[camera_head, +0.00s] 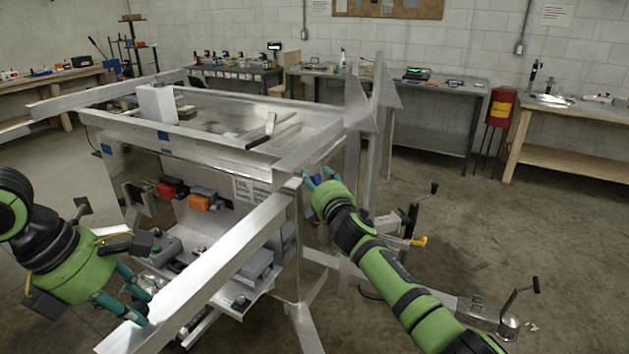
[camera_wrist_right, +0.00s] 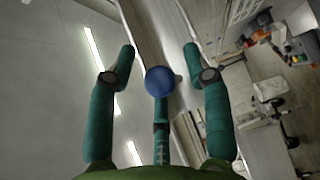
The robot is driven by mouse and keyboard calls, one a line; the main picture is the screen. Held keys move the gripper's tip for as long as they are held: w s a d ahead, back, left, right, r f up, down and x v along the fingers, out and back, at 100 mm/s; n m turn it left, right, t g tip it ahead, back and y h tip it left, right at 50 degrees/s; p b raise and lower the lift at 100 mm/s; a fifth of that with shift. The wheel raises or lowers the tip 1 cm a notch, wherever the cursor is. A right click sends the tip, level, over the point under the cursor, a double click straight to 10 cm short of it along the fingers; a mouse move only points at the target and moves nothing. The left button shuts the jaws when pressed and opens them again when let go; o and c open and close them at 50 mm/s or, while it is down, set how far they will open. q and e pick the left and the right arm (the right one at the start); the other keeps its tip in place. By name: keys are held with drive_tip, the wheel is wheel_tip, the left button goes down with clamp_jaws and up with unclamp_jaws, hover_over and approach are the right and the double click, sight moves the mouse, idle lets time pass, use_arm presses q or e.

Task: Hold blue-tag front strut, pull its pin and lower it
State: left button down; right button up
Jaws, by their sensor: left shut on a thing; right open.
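A long aluminium strut (camera_head: 212,268) slants from the trailer frame's right corner down to the lower left. My left gripper (camera_head: 143,302) is shut on this strut near its lower end. My right gripper (camera_head: 317,174) is at the strut's upper end by the frame corner. In the right wrist view, its open fingers (camera_wrist_right: 158,52) stand on either side of a round blue knob (camera_wrist_right: 160,82), likely the pin's head. They appear apart from it. The pin's shaft is hidden. Blue tags (camera_head: 163,135) show on the trailer frame; I cannot make out one on the strut.
The trailer frame (camera_head: 215,148) fills the middle, with a shelf of boxes and switches below. A tongue with a jack and a crank (camera_head: 520,292) lies to the right. Workbenches (camera_head: 440,95) and a red bin (camera_head: 500,107) line the wall. The floor at right is open.

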clamp_jaws()
drive_tip(key=d, duration=0.1)
drive_tip(key=s+d, duration=0.1)
drive_tip(key=d, duration=0.1)
drive_tip(key=shift+d+f, duration=0.1)
drive_tip(key=shift+d, duration=0.15)
idle(0.3)
drive_tip(key=shift+c, duration=0.2)
unclamp_jaws()
drive_tip(key=shift+o, duration=0.2)
drive_tip(key=shift+d, duration=0.2)
drive_tip(key=shift+s+a, duration=0.1)
